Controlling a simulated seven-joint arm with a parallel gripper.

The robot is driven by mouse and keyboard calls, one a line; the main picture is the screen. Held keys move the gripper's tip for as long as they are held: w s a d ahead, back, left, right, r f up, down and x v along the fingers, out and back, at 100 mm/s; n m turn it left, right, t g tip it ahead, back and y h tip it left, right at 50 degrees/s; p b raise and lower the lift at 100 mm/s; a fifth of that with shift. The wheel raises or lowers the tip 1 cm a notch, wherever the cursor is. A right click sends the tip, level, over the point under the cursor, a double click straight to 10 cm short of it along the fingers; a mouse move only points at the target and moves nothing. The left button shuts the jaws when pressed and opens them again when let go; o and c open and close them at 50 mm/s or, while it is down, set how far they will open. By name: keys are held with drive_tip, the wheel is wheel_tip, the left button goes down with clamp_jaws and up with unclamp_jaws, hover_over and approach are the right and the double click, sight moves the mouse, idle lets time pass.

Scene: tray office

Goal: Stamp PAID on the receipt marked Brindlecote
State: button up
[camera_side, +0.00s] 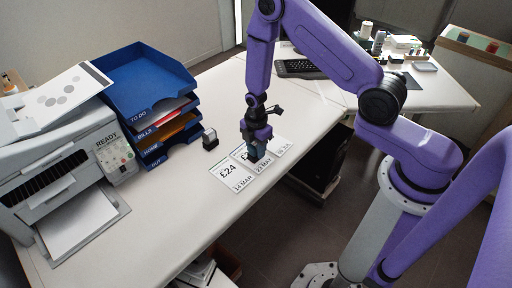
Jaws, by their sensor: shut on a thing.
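Several white receipts lie in a row near the front edge of the white desk. The left receipt (228,176) reads £24 and 14 MAR. The middle receipt (263,167) reads 25 MAY, and its amount is partly hidden. The right receipt (284,146) is partly hidden by my gripper. No name such as Brindlecote can be read. My gripper (257,141) points down over the middle receipt, shut on a dark blue stamp (257,154). I cannot tell whether the stamp touches the paper. A second, dark grey stamp (210,139) stands on the desk to the left.
A blue tray stack (150,78) with labelled levels stands left of the receipts, beside a white printer (70,150). A keyboard (295,68) lies behind my gripper. The front desk surface (170,215) left of the receipts is clear.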

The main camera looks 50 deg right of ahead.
drive_tip(key=shift+f, duration=0.5)
idle(0.5)
drive_tip(key=shift+r, duration=0.1)
idle(0.4)
drive_tip(key=shift+r, duration=3.45)
